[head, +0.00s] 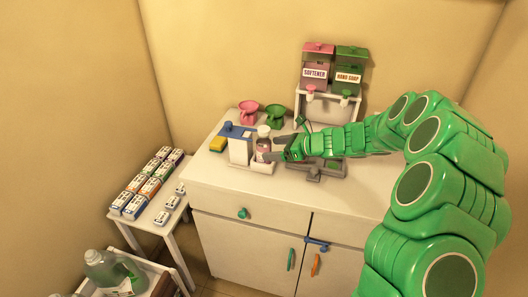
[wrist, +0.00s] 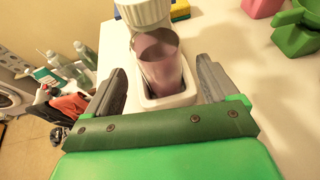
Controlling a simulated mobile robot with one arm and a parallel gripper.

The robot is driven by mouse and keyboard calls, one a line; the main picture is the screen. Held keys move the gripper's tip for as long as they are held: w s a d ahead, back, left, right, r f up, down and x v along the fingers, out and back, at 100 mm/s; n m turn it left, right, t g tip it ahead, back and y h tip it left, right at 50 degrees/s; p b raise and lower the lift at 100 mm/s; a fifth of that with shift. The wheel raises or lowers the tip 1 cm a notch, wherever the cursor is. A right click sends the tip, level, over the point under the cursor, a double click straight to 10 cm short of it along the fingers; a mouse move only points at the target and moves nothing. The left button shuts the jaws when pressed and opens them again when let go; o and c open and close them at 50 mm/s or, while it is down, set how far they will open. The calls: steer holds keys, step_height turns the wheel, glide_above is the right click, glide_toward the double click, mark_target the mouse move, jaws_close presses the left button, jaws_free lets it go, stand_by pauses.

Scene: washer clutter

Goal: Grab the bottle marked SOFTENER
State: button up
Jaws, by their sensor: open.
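A bottle (head: 264,145) with a white cap and pinkish contents stands upright in a white holder (head: 241,151) on the cabinet top; I cannot read its label. My gripper (head: 277,147) reaches it from the right, open. In the wrist view the bottle (wrist: 160,62) is ahead, between the two grey fingers of my gripper (wrist: 161,66), with a gap visible on each side. Its lower end is hidden in the white holder. The word SOFTENER is readable on a pink dispenser (head: 315,72) on a white stand at the back.
A green HAND SOAP dispenser (head: 349,72) stands beside the pink one. A pink scale-like item (head: 248,111), a green one (head: 275,115) and a yellow sponge (head: 217,144) are near the holder. A side table (head: 157,212) holds several boxes. The cabinet top's front is clear.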

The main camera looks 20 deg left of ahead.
mark_target(265, 149)
steer(key=shift+x, duration=2.3)
steer(key=c, duration=1.2)
steer(key=shift+c, duration=0.2)
